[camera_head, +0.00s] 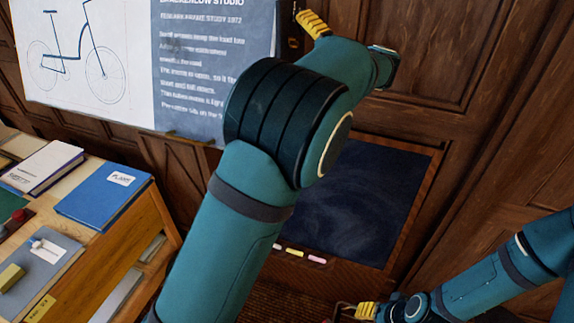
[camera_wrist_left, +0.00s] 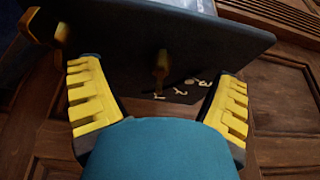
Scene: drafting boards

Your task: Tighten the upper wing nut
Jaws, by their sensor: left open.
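My left gripper (camera_head: 314,24) is at the top of the head view, beside the right edge of the grey poster board; only yellow finger pads show there. In the left wrist view my left gripper (camera_wrist_left: 158,72) is open and empty, its two yellow-padded fingers wide apart. A small brass-coloured piece (camera_wrist_left: 161,68) on a dark board (camera_wrist_left: 215,45) shows between the fingers, apart from both. A larger brass piece (camera_wrist_left: 42,28) is at the upper left. I cannot tell which is the upper wing nut. My right gripper (camera_head: 358,311) is partly cut off at the bottom edge.
The poster board (camera_head: 215,60) with a bicycle drawing (camera_head: 75,55) stands against wood panelling. A dark framed board (camera_head: 370,200) with chalks (camera_head: 316,259) stands lower. A desk at left holds a blue book (camera_head: 104,194) and a white book (camera_head: 42,166).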

